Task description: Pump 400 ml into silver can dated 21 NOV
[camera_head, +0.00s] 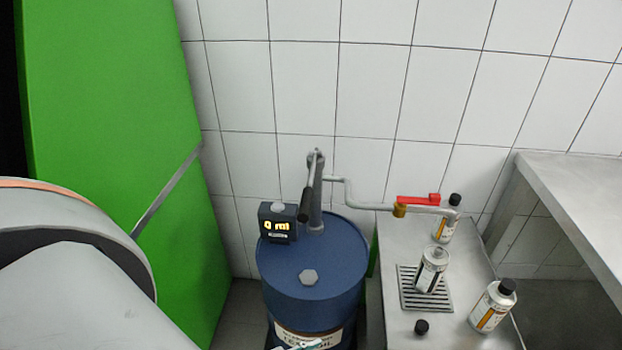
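A blue drum (310,262) carries a hand pump (316,190) whose lever has a black grip (305,204). A dark meter (278,222) on the drum reads 0 ml. A pipe runs right to a brass valve (399,211) with a red handle (418,198) lying along the pipe, then to a spout (450,212). An uncapped silver can (432,271) stands upright on a drain grate (410,300), near the spout. Capped cans stand at the back (446,226) and front right (492,308). The date labels are too small to read.
A loose black cap (421,327) lies on the steel bench (388,270) before the grate. A higher steel table (580,185) is at right. A green panel (110,120) stands at left. My own arm fills the lower left. A tiled wall is behind.

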